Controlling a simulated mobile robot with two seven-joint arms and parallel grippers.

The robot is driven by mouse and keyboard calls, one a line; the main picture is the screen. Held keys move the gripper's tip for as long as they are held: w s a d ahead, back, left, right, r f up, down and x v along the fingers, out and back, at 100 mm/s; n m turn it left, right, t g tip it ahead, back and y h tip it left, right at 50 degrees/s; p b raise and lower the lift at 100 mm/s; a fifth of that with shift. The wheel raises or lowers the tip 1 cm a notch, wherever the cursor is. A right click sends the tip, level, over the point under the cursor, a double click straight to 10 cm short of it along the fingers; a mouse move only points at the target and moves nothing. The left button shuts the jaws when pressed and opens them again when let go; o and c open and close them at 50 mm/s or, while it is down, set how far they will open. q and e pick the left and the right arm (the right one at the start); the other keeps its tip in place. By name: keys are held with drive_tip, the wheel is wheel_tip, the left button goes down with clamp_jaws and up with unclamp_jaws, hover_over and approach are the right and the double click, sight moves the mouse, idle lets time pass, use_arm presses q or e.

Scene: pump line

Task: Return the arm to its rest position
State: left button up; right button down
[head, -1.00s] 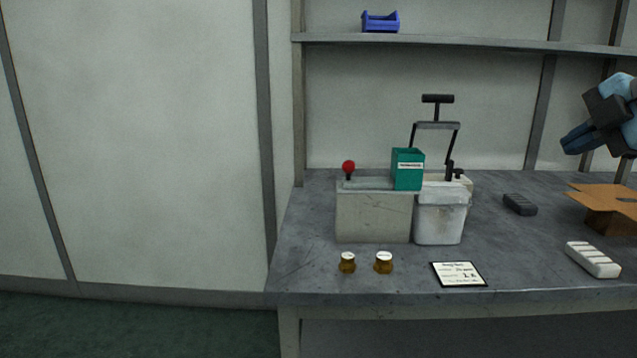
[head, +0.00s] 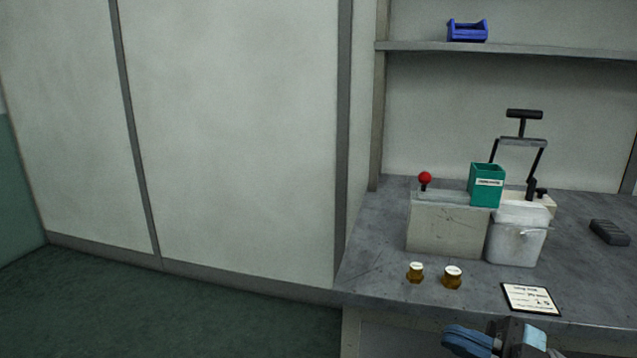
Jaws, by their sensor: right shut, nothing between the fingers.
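My right gripper (head: 468,342) shows at the bottom edge of the head view, in front of the workbench (head: 375,262). Its blue fingers point left and are shut with nothing between them. It is apart from everything on the bench, below and in front of the order card (head: 530,298). My left gripper is not in view.
On the bench stand a grey pump block (head: 445,232) with a red-knobbed lever (head: 425,179), a teal bin (head: 487,188), a white container (head: 515,240), two amber jars (head: 415,272) (head: 453,277) and a dark block (head: 609,231). A blue bin (head: 467,30) sits on the shelf. Floor at left is clear.

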drive_tip(key=s+a+f+m+t+h+p, duration=0.1)
drive_tip(key=s+a+f+m+t+h, duration=0.35)
drive_tip(key=m, duration=0.45)
drive_tip(key=s+a+f+m+t+h+p, duration=0.1)
drive_tip(key=a+f+m+t+h, duration=0.2)
drive_tip(key=f+m+t+h, duration=0.45)
use_arm(q)
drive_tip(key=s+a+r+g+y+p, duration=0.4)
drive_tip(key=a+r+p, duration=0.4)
drive_tip(key=p, duration=2.9)
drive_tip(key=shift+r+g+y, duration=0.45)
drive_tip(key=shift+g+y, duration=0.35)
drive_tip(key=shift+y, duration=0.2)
use_arm(e)
drive_tip(key=s+d+r+m+g+h, duration=0.1)
drive_tip(key=s+d+r+g+h, duration=0.3)
drive_tip(key=d+r+g, duration=0.4)
drive_tip(key=shift+d+r+g+h, duration=0.2)
drive_tip(key=shift+d+g+h, duration=0.1)
drive_tip(key=shift+h, duration=0.4)
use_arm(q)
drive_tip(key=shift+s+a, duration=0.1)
